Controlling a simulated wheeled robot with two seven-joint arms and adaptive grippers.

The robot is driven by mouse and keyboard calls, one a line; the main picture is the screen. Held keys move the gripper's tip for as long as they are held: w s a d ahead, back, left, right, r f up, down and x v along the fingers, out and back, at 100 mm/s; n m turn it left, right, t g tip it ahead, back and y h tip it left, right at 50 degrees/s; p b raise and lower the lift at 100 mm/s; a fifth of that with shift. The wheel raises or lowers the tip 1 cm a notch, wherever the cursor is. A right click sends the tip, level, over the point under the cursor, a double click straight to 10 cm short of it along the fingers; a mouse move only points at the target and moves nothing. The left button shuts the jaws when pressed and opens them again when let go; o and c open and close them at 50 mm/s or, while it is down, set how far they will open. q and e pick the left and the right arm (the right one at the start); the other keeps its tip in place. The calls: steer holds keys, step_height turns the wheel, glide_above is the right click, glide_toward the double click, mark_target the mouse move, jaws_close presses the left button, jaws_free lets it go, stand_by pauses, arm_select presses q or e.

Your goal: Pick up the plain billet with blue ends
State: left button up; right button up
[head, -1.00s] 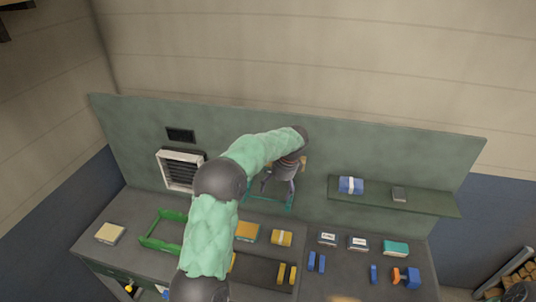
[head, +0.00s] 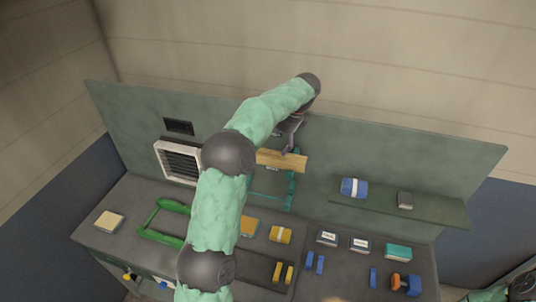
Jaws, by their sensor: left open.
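A plain pale wooden piece (head: 283,161) lies level at the teal frame (head: 291,188) near the back panel. It looks like a billet, but its left end is hidden behind my left arm and I cannot make out blue ends. My left gripper (head: 289,147) is open, just above and behind the wooden piece. One dark finger shows close to its upper edge; I cannot tell whether they touch. My right gripper is not in view.
A green tray frame (head: 162,237) and a cream block (head: 109,221) are on the left of the bench. Yellow and blue pieces lie at the front.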

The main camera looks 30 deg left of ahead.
mark_target(270, 155)
arm_select(q)
steer(key=x, duration=0.3)
steer(key=shift+s+a, duration=0.15)
steer(key=shift+a+f+p, duration=0.15)
steer(key=shift+f+p, duration=0.15)
steer(key=shift+f, duration=0.25)
steer(key=p+x, duration=0.1)
steer(key=x, duration=0.3)
steer(key=shift+a, duration=0.15)
steer(key=shift+f, duration=0.2)
steer(key=shift+r, duration=0.1)
steer(key=c, duration=1.6)
